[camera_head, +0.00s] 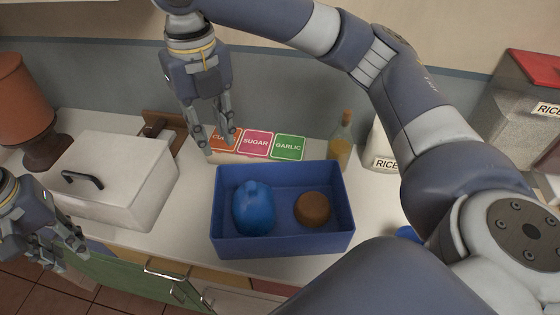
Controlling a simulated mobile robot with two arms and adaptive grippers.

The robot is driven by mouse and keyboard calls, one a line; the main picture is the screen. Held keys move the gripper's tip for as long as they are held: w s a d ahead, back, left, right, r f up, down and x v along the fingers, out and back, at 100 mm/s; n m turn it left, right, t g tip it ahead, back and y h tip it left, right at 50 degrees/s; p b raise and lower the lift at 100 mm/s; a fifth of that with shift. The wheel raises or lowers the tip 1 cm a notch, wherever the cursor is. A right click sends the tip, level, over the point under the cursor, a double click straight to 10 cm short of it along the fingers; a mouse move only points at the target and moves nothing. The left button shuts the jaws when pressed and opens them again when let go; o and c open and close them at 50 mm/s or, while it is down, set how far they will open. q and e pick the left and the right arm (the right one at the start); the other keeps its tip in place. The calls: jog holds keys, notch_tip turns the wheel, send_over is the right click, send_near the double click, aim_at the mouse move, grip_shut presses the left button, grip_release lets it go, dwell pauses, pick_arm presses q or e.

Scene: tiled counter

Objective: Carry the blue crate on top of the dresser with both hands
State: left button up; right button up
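The blue crate (283,245) stands upright on the white counter top of the dresser (190,215), near its front edge. A blue pepper-like object (254,208) and a round brown bun-like object (312,208) lie inside it. My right gripper (219,147) hangs above the back of the counter, behind and left of the crate. Its fingers are apart with nothing between them. My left gripper (72,254) is at the lower left, in front of the counter edge and well left of the crate. Its fingers look apart and empty. Neither gripper touches the crate.
A white box with a black handle (120,165) stands left of the crate. Labelled spice boxes (256,143) and a bottle (341,140) are behind it. A rice canister (383,150) is at back right. A brown lamp-like object (25,100) stands far left. My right arm hides the right side.

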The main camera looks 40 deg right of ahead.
jog(key=shift+d+r, duration=0.15)
jog(key=shift+r, duration=1.5)
